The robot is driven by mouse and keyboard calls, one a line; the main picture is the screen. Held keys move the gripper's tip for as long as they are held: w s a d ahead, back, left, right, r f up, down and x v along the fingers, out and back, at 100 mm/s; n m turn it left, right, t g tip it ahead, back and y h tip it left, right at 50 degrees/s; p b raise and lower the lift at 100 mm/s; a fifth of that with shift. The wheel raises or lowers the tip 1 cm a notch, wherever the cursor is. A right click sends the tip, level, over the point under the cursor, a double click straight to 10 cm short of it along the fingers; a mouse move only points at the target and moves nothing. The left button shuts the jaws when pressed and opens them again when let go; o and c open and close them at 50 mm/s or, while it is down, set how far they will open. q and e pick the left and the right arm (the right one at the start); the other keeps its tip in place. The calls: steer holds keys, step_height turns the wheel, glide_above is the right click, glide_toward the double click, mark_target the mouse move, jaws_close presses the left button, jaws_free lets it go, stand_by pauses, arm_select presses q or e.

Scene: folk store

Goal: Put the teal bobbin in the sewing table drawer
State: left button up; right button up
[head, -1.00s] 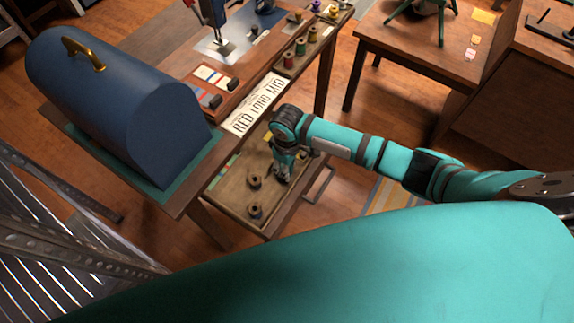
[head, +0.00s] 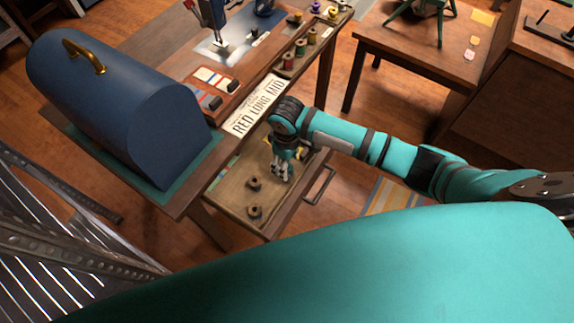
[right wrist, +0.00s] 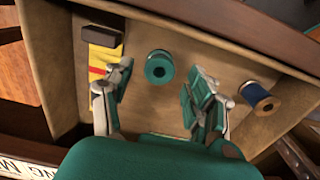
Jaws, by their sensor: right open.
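The sewing table drawer (head: 234,205) is pulled open below the tabletop. In the right wrist view the teal bobbin (right wrist: 159,67) is on the drawer floor, its round end with the centre hole facing up. My right gripper (right wrist: 160,77) is open, with one finger on either side of the bobbin and a visible gap to each. In the head view my right gripper (head: 282,172) points down into the drawer, and I cannot make out the teal bobbin there. My left gripper is not in view.
A blue bobbin (right wrist: 257,97) and a yellow-red card (right wrist: 102,60) also lie inside. A blue domed case (head: 120,105), a sign (head: 258,106) and several spools occupy the tabletop.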

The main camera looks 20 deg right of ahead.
step_height(320, 180, up, 9)
steer(key=shift+p, duration=0.3)
stand_by(0.4)
